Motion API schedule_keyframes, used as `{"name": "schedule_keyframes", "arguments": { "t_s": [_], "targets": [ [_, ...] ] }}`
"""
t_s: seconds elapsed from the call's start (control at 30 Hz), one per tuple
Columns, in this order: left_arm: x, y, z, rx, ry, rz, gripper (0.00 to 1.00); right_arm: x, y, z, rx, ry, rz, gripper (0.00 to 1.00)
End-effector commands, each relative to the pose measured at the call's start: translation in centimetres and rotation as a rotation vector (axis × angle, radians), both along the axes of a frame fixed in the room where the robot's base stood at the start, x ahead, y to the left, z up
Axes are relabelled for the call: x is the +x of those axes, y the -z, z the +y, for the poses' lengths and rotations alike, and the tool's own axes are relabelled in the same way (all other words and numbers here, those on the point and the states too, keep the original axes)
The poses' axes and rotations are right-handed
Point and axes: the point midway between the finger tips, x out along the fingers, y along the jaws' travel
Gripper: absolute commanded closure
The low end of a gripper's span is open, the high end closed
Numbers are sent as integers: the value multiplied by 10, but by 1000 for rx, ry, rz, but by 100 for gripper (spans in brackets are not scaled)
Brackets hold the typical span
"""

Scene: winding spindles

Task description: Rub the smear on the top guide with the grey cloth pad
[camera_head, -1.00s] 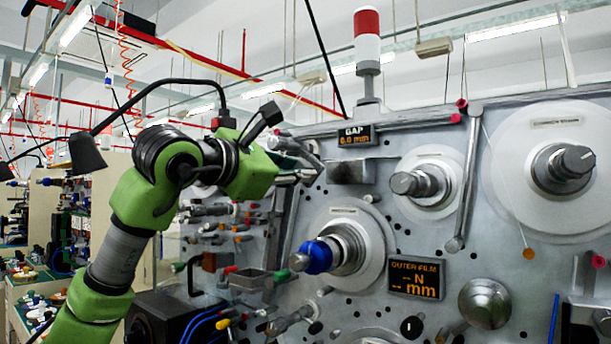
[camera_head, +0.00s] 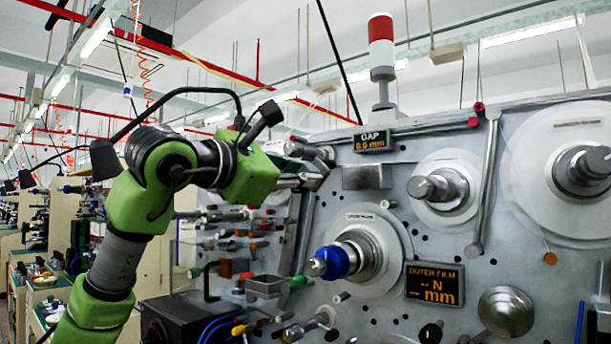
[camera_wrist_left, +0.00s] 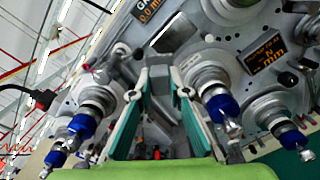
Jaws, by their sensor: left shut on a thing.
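My left gripper (camera_head: 303,179) is in front of the upper left part of the grey machine panel, near a metal roller part (camera_head: 312,153) at its top left edge. In the left wrist view the gripper's fingers (camera_wrist_left: 160,85) have a small grey block between them, which looks like the grey cloth pad (camera_wrist_left: 160,79). The gripper is shut on it. In the head view the pad cannot be made out. I cannot tell which part is the top guide, and no smear can be made out. My right gripper is not in view.
The panel carries a GAP display (camera_head: 372,141), a blue-tipped spindle (camera_head: 330,263), an OUTER FILM display (camera_head: 434,284) and large discs (camera_head: 560,165). A red and white lamp (camera_head: 382,43) stands on top.

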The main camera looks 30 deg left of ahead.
Motion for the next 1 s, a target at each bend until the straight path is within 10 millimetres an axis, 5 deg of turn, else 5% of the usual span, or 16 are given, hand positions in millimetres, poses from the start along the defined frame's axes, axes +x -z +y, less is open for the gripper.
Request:
{"name": "schedule_keyframes", "arguments": {
  "t_s": [0.43,1.0],
  "targets": [
    [6,-1,-1,-1,2,1,100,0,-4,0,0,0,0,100],
    [61,-2,-9,-1,2,-2,100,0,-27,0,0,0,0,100]
  ]
}}
